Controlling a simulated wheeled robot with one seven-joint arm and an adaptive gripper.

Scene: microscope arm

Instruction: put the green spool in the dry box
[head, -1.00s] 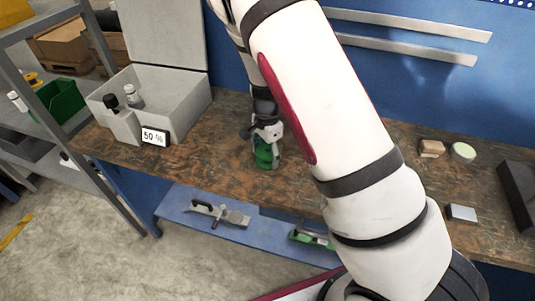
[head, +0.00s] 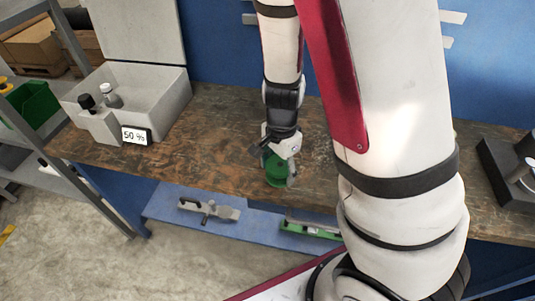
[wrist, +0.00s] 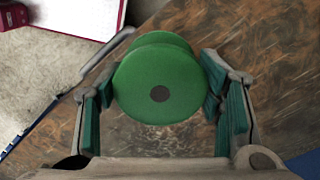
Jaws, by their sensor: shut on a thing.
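The green spool (head: 275,172) is at the middle of the workbench, under my gripper (head: 278,166). In the wrist view the spool (wrist: 158,85) sits between the two green-padded fingers, its round flange with a dark centre hole facing the camera. My gripper (wrist: 160,88) is shut on it. I cannot tell whether the spool touches the bench or hangs just above it. The dry box (head: 160,100) is the light grey box at the bench's left end. Its lid (head: 138,32) stands open, and a "50 %" display (head: 136,135) is on its front.
The bench (head: 200,165) is bare between box and spool. A dark block-like fixture (head: 505,170) is at the right. A lower blue shelf (head: 170,205) holds tools. My arm hides part of the bench.

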